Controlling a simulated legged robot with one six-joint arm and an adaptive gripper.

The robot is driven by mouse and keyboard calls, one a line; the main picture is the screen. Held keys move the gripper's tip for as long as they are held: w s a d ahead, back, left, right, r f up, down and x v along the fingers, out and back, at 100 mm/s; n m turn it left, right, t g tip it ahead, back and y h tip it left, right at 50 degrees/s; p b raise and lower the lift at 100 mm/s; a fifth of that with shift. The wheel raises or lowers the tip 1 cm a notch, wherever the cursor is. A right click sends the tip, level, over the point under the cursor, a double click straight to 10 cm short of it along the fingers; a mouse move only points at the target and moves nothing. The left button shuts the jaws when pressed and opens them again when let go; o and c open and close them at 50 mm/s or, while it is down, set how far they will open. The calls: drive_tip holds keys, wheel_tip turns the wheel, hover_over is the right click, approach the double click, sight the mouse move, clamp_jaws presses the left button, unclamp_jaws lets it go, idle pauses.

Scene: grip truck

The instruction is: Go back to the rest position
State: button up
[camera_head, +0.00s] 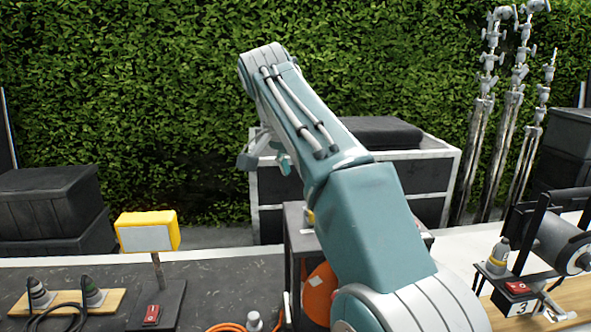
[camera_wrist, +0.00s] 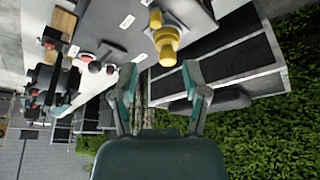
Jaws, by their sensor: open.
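My gripper (camera_wrist: 158,78) is open, with its two teal fingers spread apart at the middle of the wrist view. Nothing is seen held between them. In the head view my raised teal arm fills the middle, and part of my gripper (camera_head: 264,158) shows below the far end of the arm, in front of the grey case. A yellow fitting (camera_wrist: 166,40) stands past the fingertips in the wrist view, apart from them as far as I can tell.
A yellow-headed stand (camera_head: 148,232) with a red switch (camera_head: 152,314) and two small cones (camera_head: 40,294) are on the left. A large grey case (camera_head: 434,172), metal stands (camera_head: 484,140) and a reel (camera_head: 562,240) are at centre and right. A hedge (camera_head: 130,90) closes the back.

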drive_tip(key=s+d+f+n+y, duration=0.1)
drive_tip(key=s+d+f+n, duration=0.3)
drive_tip(key=s+d, duration=0.85)
drive_tip(key=s+d+f+n+t, duration=0.1)
drive_tip(key=s+d+f, duration=0.2)
drive_tip(key=s+f, duration=0.4)
drive_tip(key=s+d+f+n+t+y, duration=0.1)
drive_tip(key=s+d+f, duration=0.2)
drive_tip(key=s+f, duration=0.5)
wheel_tip(320, 180, down, 2)
drive_tip(key=shift+s+d+f, duration=0.1)
drive_tip(key=shift+s+d, duration=0.15)
drive_tip(key=shift+d, duration=0.05)
